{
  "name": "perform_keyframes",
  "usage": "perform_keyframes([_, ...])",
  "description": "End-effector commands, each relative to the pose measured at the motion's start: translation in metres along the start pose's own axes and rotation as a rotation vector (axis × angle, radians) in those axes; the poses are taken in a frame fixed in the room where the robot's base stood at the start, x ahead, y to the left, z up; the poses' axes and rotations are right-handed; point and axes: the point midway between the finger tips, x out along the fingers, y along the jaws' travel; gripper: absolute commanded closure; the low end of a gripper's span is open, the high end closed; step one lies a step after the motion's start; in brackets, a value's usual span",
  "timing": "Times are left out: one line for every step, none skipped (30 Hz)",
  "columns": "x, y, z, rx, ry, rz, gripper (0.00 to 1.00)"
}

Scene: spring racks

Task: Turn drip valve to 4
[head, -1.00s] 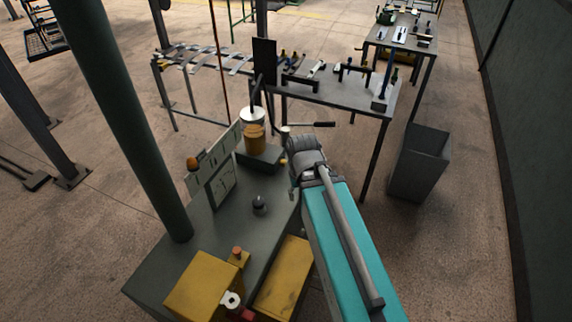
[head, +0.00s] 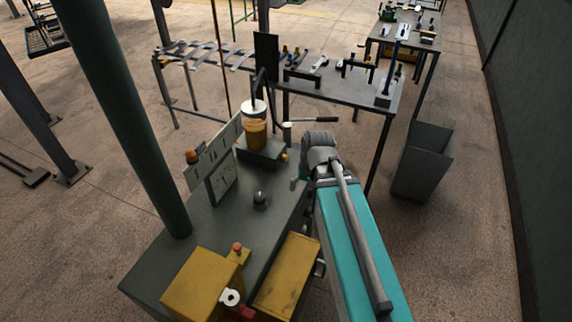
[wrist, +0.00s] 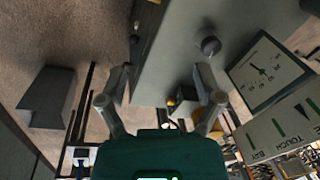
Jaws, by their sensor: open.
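On the grey bench (head: 215,255), a dark round knob (head: 260,199) stands in front of an upright white dial plate (head: 223,183). An amber canister (head: 255,133) with a pale top stands on a dark box at the bench's far end. I cannot tell which part is the drip valve. My gripper (wrist: 162,75) is open and empty, beyond the bench's right edge. Its fingers are mostly hidden in the head view.
A sign board (wrist: 285,127) with green marks stands beside the dial. A thick green post (head: 125,120) rises at the bench's left. Yellow boxes (head: 205,283) sit at the near end. A grey bin (head: 422,165) and a rack table (head: 340,92) stand beyond.

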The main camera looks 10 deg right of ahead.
Motion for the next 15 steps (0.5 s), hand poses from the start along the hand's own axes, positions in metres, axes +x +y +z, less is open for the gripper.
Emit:
perform_keyframes([0.018,0.001,-0.008,0.032,0.011,-0.029,0.15])
perform_keyframes([0.023,0.000,-0.012,0.054,0.018,-0.050,0.15])
perform_keyframes([0.030,-0.001,-0.017,0.084,0.027,-0.076,0.15])
perform_keyframes([0.035,-0.002,-0.021,0.107,0.034,-0.097,0.15])
perform_keyframes([0.040,-0.002,-0.026,0.132,0.040,-0.119,0.15])
perform_keyframes([0.046,-0.003,-0.031,0.163,0.048,-0.148,0.15])
perform_keyframes([0.051,-0.004,-0.035,0.187,0.054,-0.169,0.15])
perform_keyframes([0.055,-0.004,-0.040,0.210,0.060,-0.191,0.15])
perform_keyframes([0.061,-0.004,-0.045,0.243,0.066,-0.220,0.15])
perform_keyframes([0.065,-0.004,-0.050,0.268,0.072,-0.241,0.15])
perform_keyframes([0.069,-0.005,-0.054,0.292,0.077,-0.263,0.15])
perform_keyframes([0.075,-0.005,-0.059,0.325,0.082,-0.292,0.15])
perform_keyframes([0.079,-0.005,-0.064,0.349,0.086,-0.314,0.15])
perform_keyframes([0.082,-0.005,-0.069,0.374,0.091,-0.336,0.15])
perform_keyframes([0.087,-0.005,-0.074,0.407,0.095,-0.365,0.15])
